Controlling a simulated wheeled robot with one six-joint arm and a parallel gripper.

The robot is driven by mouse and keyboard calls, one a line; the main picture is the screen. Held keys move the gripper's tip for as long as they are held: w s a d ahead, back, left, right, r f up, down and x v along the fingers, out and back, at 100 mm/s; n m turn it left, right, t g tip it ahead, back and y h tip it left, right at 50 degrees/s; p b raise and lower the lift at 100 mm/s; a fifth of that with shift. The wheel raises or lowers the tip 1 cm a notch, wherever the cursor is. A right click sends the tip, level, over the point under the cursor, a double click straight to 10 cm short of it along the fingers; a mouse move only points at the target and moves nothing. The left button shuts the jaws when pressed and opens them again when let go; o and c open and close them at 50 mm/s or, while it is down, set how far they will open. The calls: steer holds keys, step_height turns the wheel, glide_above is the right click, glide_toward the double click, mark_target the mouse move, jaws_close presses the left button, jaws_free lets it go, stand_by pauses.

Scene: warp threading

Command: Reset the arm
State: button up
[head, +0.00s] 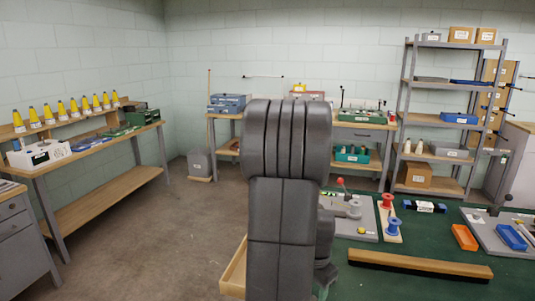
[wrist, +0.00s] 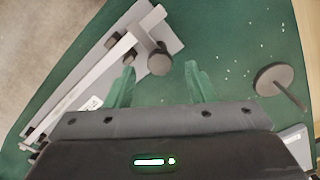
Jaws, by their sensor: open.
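My gripper (wrist: 160,87) shows in the wrist view, with two green fingers spread apart and nothing between them. It is over a green table surface (wrist: 225,40). A grey plate with a light metal bar and dark round knobs (wrist: 110,60) lies just beyond and left of the fingers. In the head view my own arm stands upright in the middle and hides part of the table; the fingers themselves cannot be made out there.
The green table (head: 460,285) carries a wooden bar (head: 420,265), red (head: 388,200) and blue (head: 393,226) spools, an orange tray (head: 464,237) and a blue tray (head: 511,237). A dark disc with a pin (wrist: 275,80) lies right of the fingers. Shelving (head: 440,115) stands behind.

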steer(key=shift+f, duration=1.15)
